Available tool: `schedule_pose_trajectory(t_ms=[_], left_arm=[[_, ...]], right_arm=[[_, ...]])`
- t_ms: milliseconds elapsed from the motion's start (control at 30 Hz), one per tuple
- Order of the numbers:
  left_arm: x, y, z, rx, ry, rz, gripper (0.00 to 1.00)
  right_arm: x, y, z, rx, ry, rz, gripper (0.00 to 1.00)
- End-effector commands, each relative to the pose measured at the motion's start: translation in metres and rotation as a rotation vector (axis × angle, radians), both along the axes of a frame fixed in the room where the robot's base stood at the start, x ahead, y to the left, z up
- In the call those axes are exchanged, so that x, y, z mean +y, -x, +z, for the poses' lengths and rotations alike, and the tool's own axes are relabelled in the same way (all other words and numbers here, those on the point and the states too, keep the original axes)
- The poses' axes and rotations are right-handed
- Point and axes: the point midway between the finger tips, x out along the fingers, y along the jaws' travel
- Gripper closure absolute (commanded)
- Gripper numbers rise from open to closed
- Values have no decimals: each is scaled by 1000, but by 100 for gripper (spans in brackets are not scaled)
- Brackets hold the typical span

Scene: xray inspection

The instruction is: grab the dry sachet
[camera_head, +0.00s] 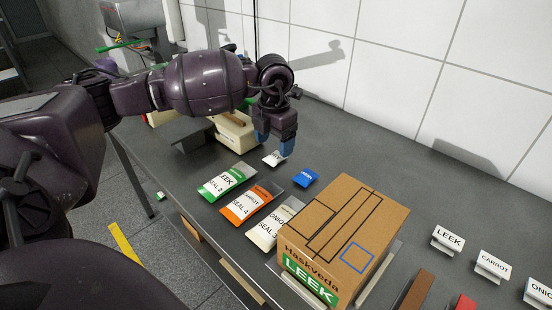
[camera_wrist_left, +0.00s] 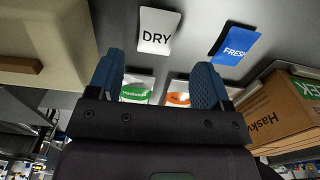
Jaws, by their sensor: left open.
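The dry sachet (camera_head: 272,159) is a small white packet lying flat on the dark table, partly hidden behind my left gripper in the head view. In the left wrist view the dry sachet (camera_wrist_left: 156,30) shows whole, with the word DRY on it. My left gripper (camera_head: 274,150) has blue fingertips and points down just over the sachet. In the left wrist view its fingers (camera_wrist_left: 158,80) stand apart with nothing between them, and the sachet appears beyond their tips. My right gripper is not seen.
A blue FRESH sachet (camera_head: 306,178) lies just right of the dry one. Green LEEK (camera_head: 227,182), orange CARROT (camera_head: 251,201) and white ONION (camera_head: 272,226) packets lie nearer. A cardboard box (camera_head: 345,228) stands to the right. A cream-coloured block (camera_head: 233,133) is at left, and the white wall is behind.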

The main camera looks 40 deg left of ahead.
Motion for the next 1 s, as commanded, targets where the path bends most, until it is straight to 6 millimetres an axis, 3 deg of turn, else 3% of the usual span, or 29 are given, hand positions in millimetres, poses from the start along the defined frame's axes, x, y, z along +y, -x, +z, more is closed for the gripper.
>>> schedule_pose_trajectory(t_ms=[300,567,900,1000], left_arm=[[5,1,-44,6,1,1,27],[5,1,-45,1,0,1,27],[5,1,-45,1,0,1,76],[5,1,-45,1,0,1,80]], right_arm=[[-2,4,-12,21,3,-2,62],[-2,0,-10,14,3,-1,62],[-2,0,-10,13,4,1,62],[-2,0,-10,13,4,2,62]])
